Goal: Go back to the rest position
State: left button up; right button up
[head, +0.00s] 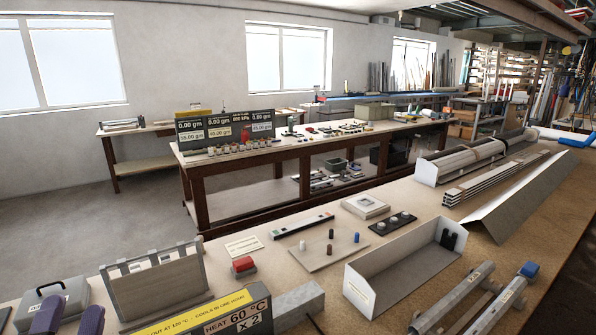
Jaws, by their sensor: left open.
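My left gripper (69,319) shows at the bottom left edge as two purple fingers standing apart, with nothing visible between them. It is in front of a grey case with a dark handle (62,290). The rest of the left arm is out of the picture. My right gripper is not in view.
The near bench holds a rack of panels (155,283), a red button box (243,266), a yellow-and-black heat sign (215,318), a white open trough (400,265), a pegged board (328,248) and metal profiles (455,297). A second table (290,146) stands behind, across open floor (55,235).

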pick_arm(q)
jog(key=s+d+f+n+g+h+p, duration=0.1)
jog(key=s+f+n+g+p, duration=0.25)
jog(key=f+g+p, duration=0.2)
jog(key=s+d+f+n+g+h+p, duration=0.1)
jog(key=s+d+f+n+g+p, duration=0.1)
jog(key=f+n+g+p, duration=0.35)
jog(key=s+d+r+g+h+p, duration=0.1)
jog(key=s+d+g+p, duration=0.3)
jog(key=s+p, duration=0.5)
jog(key=s+d+r+g+h+p, duration=0.1)
jog(key=s+d+g+h+p, duration=0.2)
jog(key=s+d+p, duration=0.3)
jog(key=s+g+p, duration=0.1)
jog(key=s+p, duration=0.3)
jog(key=shift+s+p, duration=0.2)
jog(key=shift+p, duration=0.1)
jog(key=shift+d+f, duration=0.1)
